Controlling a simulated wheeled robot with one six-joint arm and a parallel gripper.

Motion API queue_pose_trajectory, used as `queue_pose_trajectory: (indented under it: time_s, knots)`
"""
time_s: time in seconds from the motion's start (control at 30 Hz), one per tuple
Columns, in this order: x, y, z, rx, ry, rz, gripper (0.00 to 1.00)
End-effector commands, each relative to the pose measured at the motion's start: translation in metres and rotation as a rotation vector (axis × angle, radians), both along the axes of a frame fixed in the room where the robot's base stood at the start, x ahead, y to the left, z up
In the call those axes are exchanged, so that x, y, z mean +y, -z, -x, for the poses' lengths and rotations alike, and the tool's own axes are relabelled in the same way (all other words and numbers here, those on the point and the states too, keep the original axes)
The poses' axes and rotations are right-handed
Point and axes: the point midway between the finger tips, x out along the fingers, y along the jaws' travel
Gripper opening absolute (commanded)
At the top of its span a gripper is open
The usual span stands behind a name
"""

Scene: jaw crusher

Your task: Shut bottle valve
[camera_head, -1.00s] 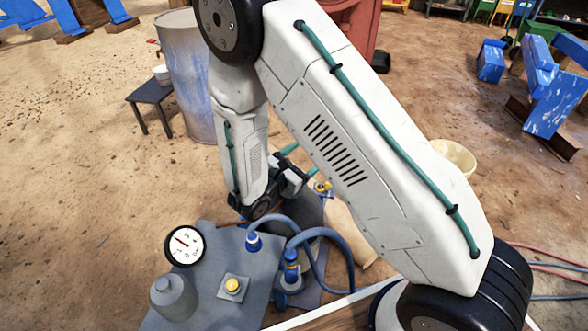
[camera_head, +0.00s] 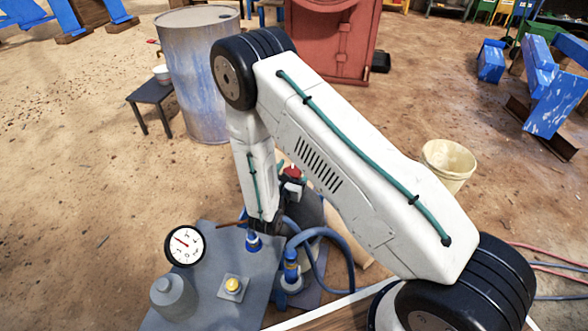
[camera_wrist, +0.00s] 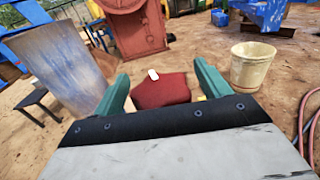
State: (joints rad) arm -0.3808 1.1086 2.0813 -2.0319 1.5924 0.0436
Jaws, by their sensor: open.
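The bottle valve's red knob (camera_head: 292,173) shows above the dark grey bottle (camera_head: 308,212), partly hidden by my arm. In the wrist view a red knob (camera_wrist: 162,94) with a small white mark on top lies between the two green fingers of my gripper (camera_wrist: 163,82). The fingers are open, one on each side of it, with a visible gap on both sides. Its lower part is hidden by the gripper body. In the head view my gripper is mostly hidden behind my arm.
A grey bench with a pressure gauge (camera_head: 185,245), a yellow button (camera_head: 232,286) and blue hoses (camera_head: 340,245) stands in front. A metal drum (camera_head: 200,80), a small dark table (camera_head: 152,95), a red cabinet (camera_head: 330,40) and a cream bucket (camera_head: 448,165) stand around on open dirt floor.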

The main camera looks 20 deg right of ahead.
Motion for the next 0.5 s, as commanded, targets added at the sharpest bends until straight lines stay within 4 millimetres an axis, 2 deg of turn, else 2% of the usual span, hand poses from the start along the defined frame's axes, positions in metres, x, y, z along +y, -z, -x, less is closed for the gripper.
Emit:
queue_pose_trajectory:
  time_s: [0.3, 0.33, 0.4, 0.5]
  knots:
    - [-0.0035, -0.0001, -0.0037, 0.0, 0.0, 0.0, 0.75]
    - [-0.0034, -0.0001, -0.0037, 0.0, 0.0, 0.0, 0.73]
    - [-0.0035, -0.0001, -0.0036, 0.0, 0.0, 0.0, 0.53]
    - [-0.0033, -0.0001, -0.0036, 0.0, 0.0, 0.0, 0.31]
